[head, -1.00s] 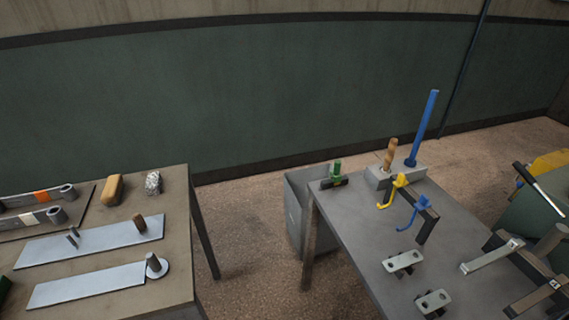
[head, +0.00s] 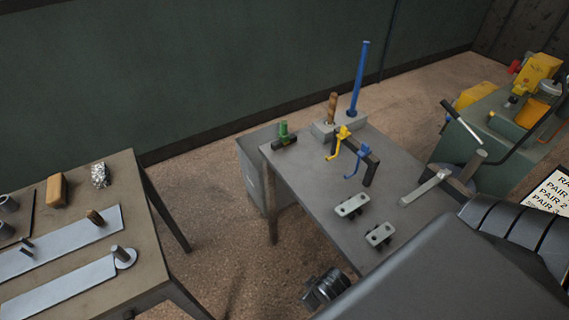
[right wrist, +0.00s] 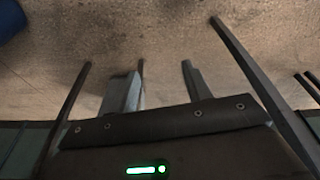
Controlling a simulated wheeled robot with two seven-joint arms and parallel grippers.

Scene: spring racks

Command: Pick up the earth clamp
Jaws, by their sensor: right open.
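I cannot tell for certain which piece is the earth clamp. A small green piece with a dark bar (head: 284,138) lies at the far left corner of the grey table (head: 295,180). A yellow hook-shaped piece (head: 341,140) and a blue one (head: 357,161) hang on a dark stand on the same table. My right gripper (right wrist: 164,66) is open and empty in the right wrist view, with floor beyond it. My left gripper is out of view.
A grey block (head: 322,131) holds a wooden handle and a tall blue rod (head: 358,85). Two pale slotted blocks (head: 351,206) lie nearer. A brown table (head: 120,165) with metal plates stands at left. A gap of floor (head: 215,200) separates the tables. A green machine (head: 505,130) stands at right.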

